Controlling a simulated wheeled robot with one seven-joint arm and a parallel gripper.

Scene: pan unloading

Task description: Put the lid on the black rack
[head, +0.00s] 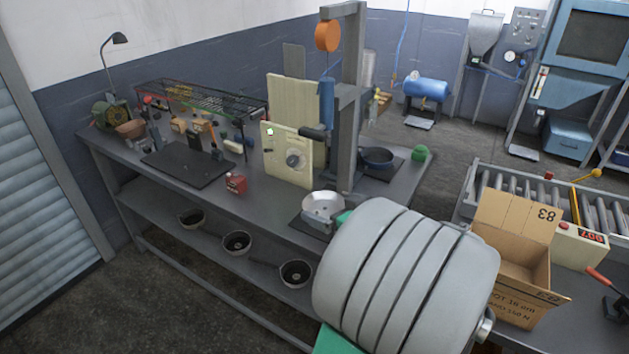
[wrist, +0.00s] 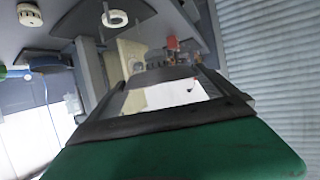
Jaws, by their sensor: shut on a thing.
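A silvery round lid (head: 323,203) with a small hub shows at the front edge of the bench, over a dark mat. My gripper's green tip (head: 343,218) is at its right side, mostly hidden behind my grey arm. In the wrist view my gripper (wrist: 160,100) has a pale, shiny surface between its dark pads, which looks like the lid; its grip point is unclear. The black rack (head: 205,103) is a raised wire shelf at the back left of the bench, well away from my gripper.
A red bottle (head: 236,184) and a dark mat (head: 188,164) lie nearer the rack. An open carton (head: 513,260) is at right.

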